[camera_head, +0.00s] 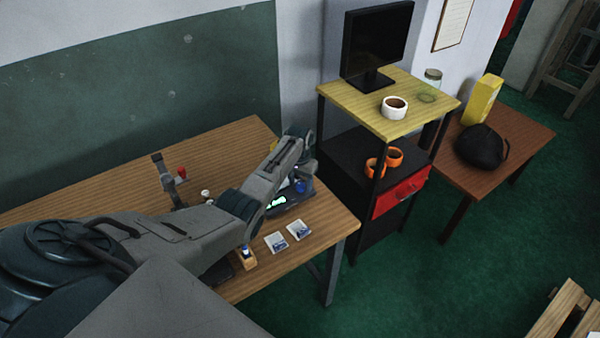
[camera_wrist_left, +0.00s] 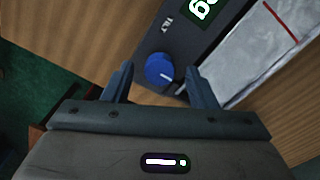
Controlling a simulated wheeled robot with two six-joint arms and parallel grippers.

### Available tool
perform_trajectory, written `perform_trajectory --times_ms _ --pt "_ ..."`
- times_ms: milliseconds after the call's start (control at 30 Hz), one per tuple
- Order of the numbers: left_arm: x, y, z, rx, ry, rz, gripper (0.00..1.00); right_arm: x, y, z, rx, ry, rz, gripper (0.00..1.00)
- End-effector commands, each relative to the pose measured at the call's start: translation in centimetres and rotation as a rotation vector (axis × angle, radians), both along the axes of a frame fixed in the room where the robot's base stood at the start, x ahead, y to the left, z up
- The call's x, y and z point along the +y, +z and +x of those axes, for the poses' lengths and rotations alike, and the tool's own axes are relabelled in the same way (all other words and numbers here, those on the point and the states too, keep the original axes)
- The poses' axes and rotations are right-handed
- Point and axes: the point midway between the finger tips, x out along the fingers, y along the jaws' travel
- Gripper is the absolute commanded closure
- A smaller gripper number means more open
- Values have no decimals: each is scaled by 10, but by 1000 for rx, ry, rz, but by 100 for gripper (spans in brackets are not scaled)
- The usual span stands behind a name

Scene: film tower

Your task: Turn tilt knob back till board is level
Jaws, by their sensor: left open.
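The blue tilt knob (camera_wrist_left: 158,68) sits on a dark panel (camera_wrist_left: 185,42) beside the word TILT in the left wrist view. Its white mark points to the lower right of the picture. My left gripper (camera_wrist_left: 161,82) is open, with one finger on each side of the knob. I cannot tell whether the fingers touch it. A pale board (camera_wrist_left: 262,55) with a red line lies right of the panel. In the head view the knob (camera_head: 300,186) shows small near a lit green display (camera_head: 277,202). My arm hides most of the board there. My right gripper is not in view.
Two small picture cards (camera_head: 299,231) lie near the front edge of the wooden table (camera_head: 335,222). A small wooden holder (camera_head: 246,261) stands left of them. A red-knobbed item (camera_head: 182,173) stands farther back. A shelf unit (camera_head: 350,160) stands close on the right.

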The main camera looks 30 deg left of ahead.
Motion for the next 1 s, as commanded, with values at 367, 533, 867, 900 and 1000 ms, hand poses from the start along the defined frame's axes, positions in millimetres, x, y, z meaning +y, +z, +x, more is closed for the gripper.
perform_trajectory --times_ms 367,533,867,900,1000 --pt "2 67 0 -5 0 2 48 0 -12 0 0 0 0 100" --pt "3 90 0 -4 0 1 48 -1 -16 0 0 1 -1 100" --pt "2 101 0 -1 0 0 48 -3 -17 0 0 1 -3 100" --pt "2 101 0 -1 0 1 48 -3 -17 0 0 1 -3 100" --pt "3 101 0 -1 0 1 48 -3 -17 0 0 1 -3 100"
